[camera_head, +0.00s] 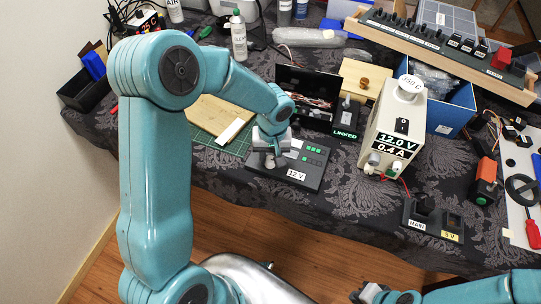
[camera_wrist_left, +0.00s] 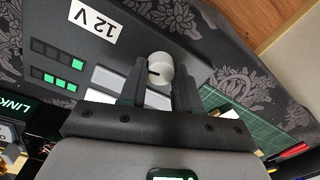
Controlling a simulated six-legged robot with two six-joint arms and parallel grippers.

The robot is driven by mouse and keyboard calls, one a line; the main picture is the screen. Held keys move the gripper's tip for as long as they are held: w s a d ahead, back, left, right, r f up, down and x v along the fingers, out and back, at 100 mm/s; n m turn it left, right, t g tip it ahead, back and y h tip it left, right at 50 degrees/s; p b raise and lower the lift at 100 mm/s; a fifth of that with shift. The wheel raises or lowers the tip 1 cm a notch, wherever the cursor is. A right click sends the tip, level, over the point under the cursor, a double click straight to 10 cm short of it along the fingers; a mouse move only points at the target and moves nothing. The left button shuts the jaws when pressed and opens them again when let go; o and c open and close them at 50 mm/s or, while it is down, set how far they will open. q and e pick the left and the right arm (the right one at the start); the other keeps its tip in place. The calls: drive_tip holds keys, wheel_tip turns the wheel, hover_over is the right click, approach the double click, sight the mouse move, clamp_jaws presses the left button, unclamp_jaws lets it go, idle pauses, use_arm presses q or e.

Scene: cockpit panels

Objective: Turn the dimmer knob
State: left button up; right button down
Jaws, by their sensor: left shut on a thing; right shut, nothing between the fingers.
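The dimmer knob (camera_wrist_left: 160,68) is a white-grey round knob with a dark pointer line. It sits on a dark panel box (camera_head: 311,181) with a 12 V label and rows of small green and dark squares. My left gripper (camera_wrist_left: 158,72) is shut on the knob, with a finger on either side. In the head view my left gripper (camera_head: 269,154) comes down from above onto the box's left part, and largely hides the knob. My right gripper (camera_head: 368,294) is shut and empty at the bottom edge, well away from the box.
A green cutting mat (camera_head: 237,147) with boards lies left of the box. A black LINKED unit (camera_head: 346,132) and a power supply (camera_head: 392,125) reading 12.0 V stand to the right. MAIN and 5 V switches (camera_head: 433,222) are near the table's front edge.

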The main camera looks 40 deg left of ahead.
use_arm(q)
drive_tip(key=shift+m+b, duration=0.45)
drive_tip(key=shift+m, duration=0.75)
drive_tip(key=m, duration=0.2)
drive_tip(key=shift+m+b, duration=0.3)
drive_tip(key=m, duration=0.2)
drive_tip(key=shift+d+m, duration=0.1)
drive_tip(key=shift+m, duration=0.3)
drive_tip(key=m, duration=0.3)
drive_tip(key=shift+m, duration=0.3)
drive_tip(key=m, duration=0.3)
drive_tip(key=shift+d+r, duration=0.1)
drive_tip(key=shift+m+t+p, duration=0.3)
drive_tip(key=shift+m+p, duration=0.35)
drive_tip(key=shift+m, duration=1.55)
drive_tip(key=shift+s, duration=0.1)
